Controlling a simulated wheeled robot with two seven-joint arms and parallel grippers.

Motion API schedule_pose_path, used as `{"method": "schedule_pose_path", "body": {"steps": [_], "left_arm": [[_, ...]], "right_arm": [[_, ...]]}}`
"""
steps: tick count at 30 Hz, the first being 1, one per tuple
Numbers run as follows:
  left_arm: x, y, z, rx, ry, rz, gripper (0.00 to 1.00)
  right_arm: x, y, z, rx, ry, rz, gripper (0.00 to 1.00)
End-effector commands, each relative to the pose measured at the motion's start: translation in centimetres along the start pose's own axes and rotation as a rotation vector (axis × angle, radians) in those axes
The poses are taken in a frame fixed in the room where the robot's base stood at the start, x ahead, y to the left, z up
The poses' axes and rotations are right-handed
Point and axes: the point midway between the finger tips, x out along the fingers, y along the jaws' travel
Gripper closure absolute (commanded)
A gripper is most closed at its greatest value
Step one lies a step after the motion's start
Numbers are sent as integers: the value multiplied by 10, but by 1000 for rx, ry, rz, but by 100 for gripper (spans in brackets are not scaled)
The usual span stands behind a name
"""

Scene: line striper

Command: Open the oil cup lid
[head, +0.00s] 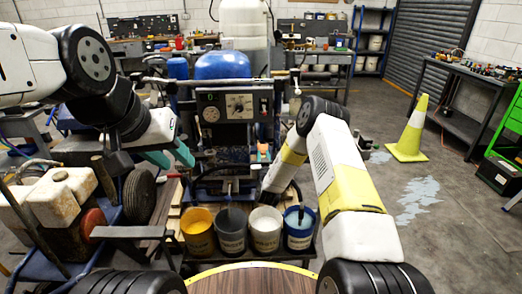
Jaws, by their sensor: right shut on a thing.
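The line striper (224,105) stands ahead with its blue tank, gauge panel and dark lower body. I cannot clearly make out the oil cup or its lid. My left gripper (178,160) has two teal fingers apart with nothing between them, left of the gauge panel. My right arm reaches in front of the machine's lower right side, and its wrist hides most of the right gripper (263,157). A small teal patch, matching my finger colour, shows left of that wrist below a small orange part (263,147). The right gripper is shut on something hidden.
Several paint pots, including a yellow one (199,232), stand in a row before the machine. An engine with a white tank (60,190) and a wheel (139,196) is at left. A yellow cone (409,135) stands at right, with open floor around it.

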Motion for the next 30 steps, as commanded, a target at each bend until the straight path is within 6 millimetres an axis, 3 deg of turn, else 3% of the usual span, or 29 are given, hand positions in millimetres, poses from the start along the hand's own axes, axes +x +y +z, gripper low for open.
{"method": "schedule_pose_path", "body": {"steps": [8,26,30], "left_arm": [[0,0,0,0,0,0,64],[0,0,0,0,0,0,64],[0,0,0,0,0,0,64]], "right_arm": [[1,0,-10,0,-73,-1,100],[12,-1,-47,0,-486,-2,100],[14,-1,-49,-1,-493,-1,100]]}}
